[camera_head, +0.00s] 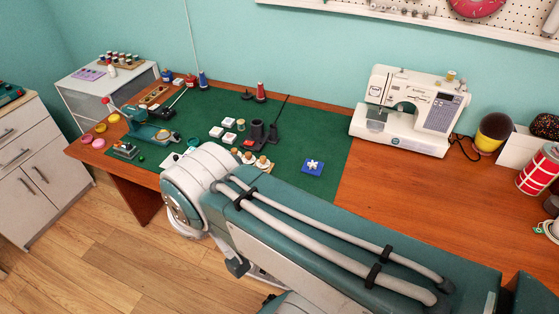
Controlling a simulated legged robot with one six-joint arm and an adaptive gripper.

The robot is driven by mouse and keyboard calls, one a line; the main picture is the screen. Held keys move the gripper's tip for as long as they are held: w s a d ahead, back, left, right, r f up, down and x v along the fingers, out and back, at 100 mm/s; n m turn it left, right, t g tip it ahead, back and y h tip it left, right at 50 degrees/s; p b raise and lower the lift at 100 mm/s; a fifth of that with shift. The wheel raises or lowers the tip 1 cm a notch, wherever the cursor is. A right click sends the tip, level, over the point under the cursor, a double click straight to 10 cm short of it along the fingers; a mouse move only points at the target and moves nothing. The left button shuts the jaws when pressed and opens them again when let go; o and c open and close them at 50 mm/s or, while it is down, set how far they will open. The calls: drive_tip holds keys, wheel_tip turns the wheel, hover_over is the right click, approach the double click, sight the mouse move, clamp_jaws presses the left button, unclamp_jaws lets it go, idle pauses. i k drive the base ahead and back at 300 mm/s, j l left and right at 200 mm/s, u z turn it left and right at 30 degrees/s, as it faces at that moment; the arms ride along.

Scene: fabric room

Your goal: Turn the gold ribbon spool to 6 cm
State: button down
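I cannot make out the gold ribbon spool for certain at this size. A teal stand (143,131) on the left part of the green mat carries a small round gold-toned piece (164,134), which may be the spool. No centimetre marking is readable. My arm crosses from the lower right to the mat's front edge. My gripper does not show, and whether it is open or shut is hidden.
The green mat (325,178) holds white blocks (216,132), a dark holder (257,131), spools on a wooden tray (262,166) and a blue pincushion (312,167). A sewing machine (410,108) stands right. Bare wood (400,185) lies in front of it.

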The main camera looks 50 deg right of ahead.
sight(263, 164)
drive_tip(key=z, duration=1.2)
